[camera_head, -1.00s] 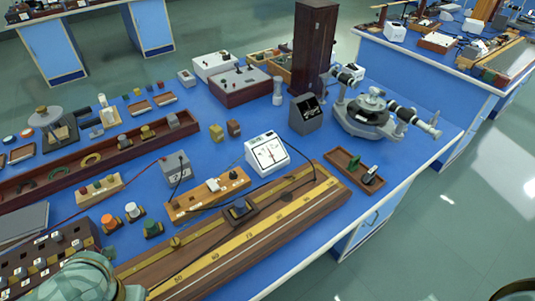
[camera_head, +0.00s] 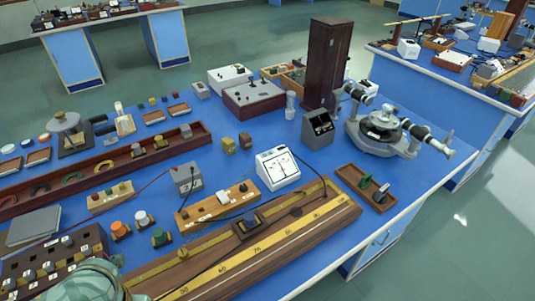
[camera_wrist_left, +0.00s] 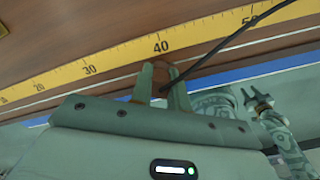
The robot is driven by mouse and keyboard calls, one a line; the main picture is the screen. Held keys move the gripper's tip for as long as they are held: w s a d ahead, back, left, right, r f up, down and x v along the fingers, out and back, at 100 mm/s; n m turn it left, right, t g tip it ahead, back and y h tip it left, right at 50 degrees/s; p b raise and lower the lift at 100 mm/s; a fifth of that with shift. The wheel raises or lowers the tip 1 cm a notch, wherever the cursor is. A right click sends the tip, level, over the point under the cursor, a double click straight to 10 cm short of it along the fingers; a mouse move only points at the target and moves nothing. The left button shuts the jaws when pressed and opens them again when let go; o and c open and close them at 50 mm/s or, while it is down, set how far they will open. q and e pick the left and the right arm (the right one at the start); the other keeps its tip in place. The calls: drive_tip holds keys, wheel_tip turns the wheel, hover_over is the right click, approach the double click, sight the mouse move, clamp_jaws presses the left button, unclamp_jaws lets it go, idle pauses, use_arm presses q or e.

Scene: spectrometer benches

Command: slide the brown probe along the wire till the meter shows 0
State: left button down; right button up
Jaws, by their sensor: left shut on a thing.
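My left gripper (camera_wrist_left: 165,84) is shut on the brown probe (camera_wrist_left: 172,72), close to the 40 mark of the yellow scale (camera_wrist_left: 110,60). A dark lead runs from between its fingers up to the right. In the head view my left arm fills the lower left corner, and its fingertips and the probe are hidden. The wooden wire board (camera_head: 342,208) runs up to the right. The white meter (camera_head: 278,168) stands behind it; its needle is too small to read. My right gripper (camera_wrist_left: 257,100) appears open and empty in the left wrist view.
A dark block (camera_head: 249,224) sits on the board. Behind the board are a wooden key block (camera_head: 217,206) and a grey box (camera_head: 186,177). A brown tray (camera_head: 366,186) lies to the right, near the bench edge. A grey spectrometer (camera_head: 383,132) stands beyond it.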

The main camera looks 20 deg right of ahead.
use_arm(q)
drive_tip(key=shift+s+f, duration=0.25)
idle(0.5)
drive_tip(key=c, duration=1.3)
unclamp_jaws()
drive_tip(key=shift+a, duration=0.1)
